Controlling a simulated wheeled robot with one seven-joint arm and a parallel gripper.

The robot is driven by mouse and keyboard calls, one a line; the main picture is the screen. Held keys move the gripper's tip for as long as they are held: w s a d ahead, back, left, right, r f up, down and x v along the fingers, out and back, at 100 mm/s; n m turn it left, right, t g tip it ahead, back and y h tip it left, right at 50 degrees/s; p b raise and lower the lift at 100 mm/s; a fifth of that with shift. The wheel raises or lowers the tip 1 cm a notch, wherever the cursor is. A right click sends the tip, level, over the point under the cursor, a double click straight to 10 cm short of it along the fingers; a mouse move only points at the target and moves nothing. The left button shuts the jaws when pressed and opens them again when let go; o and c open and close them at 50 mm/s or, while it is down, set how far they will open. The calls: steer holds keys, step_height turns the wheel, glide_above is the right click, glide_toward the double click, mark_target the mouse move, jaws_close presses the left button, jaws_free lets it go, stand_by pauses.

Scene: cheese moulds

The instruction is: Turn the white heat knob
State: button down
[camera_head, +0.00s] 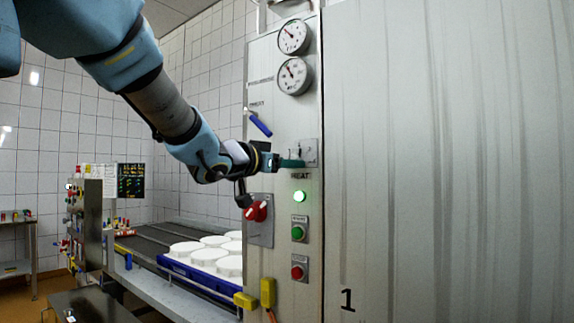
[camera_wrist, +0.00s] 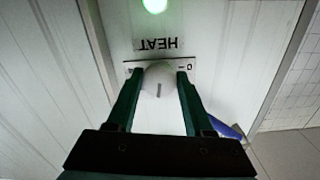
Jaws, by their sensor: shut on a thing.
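The white heat knob (camera_wrist: 159,80) sits on a small plate under upside-down HEAT lettering in the wrist view. It is round, with a dark mark on its face. My gripper (camera_wrist: 157,82) has its two green fingers on either side of the knob and is shut on it. In the head view my gripper (camera_head: 296,163) reaches from the left to the plate (camera_head: 308,150) above the HEAT label. The knob itself is hidden behind the fingers there.
Two gauges (camera_head: 294,37) and a blue-handled lever (camera_head: 260,124) are above. A green lamp (camera_head: 299,196), green button (camera_head: 297,233), red button (camera_head: 297,272) and red switch (camera_head: 256,211) are below. White moulds (camera_head: 209,257) stand in a blue tray (camera_head: 196,273) on the conveyor.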

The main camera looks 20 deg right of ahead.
steer(key=shift+c, duration=1.6)
jaws_free()
steer(key=shift+a, duration=0.1)
steer(key=b+v, duration=0.1)
steer(key=v, duration=0.9)
steer(key=shift+s+a, duration=0.2)
steer(key=shift+a, duration=0.1)
